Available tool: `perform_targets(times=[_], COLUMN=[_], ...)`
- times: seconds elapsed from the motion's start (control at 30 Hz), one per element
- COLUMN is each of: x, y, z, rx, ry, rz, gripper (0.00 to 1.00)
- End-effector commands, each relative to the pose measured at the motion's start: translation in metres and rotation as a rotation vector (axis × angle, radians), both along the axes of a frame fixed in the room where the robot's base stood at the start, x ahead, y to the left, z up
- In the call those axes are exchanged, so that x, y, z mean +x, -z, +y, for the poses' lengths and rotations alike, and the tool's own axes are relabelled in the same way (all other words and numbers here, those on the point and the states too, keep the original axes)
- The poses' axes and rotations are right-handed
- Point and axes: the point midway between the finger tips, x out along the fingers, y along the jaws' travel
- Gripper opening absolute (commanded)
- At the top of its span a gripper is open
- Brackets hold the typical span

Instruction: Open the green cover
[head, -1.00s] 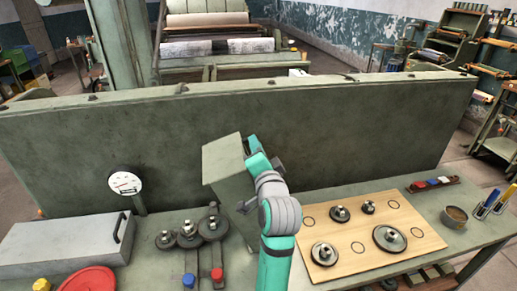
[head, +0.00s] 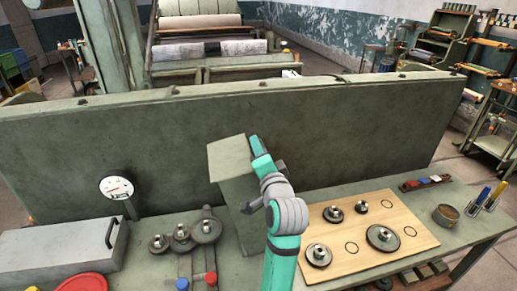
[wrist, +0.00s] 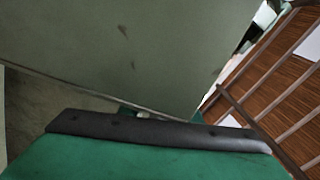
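The green cover (head: 229,158) is a boxy grey-green piece standing out from the long panel behind the bench. Its lighter upper face and darker lower side (head: 236,200) show in the head view. My gripper (head: 257,150) is at its right edge, partly hidden by my wrist. In the wrist view a large grey-green surface (wrist: 130,55), likely the cover, fills the upper middle. My gripper's teal body and dark edge (wrist: 150,133) lie below it. The fingertips are mostly hidden, so I cannot tell their opening or contact.
The long green panel (head: 340,130) stands behind the bench. A wooden board (head: 335,273) with gears lies right of my arm. Mounted gears (head: 180,237), a white gauge (head: 116,188) and a grey lidded box (head: 50,252) stand left.

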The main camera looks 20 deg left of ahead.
Motion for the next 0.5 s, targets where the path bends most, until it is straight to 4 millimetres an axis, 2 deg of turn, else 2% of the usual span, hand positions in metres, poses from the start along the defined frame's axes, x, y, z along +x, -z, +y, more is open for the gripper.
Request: perform_targets(times=[0.27,0.5], x=[-0.005,-0.041], y=[-0.001,-0.002], z=[-0.009,-0.023], rx=[0.001,0.002], ry=[0.008,0.001], rz=[-0.004,-0.006], gripper=[0.29,0.29])
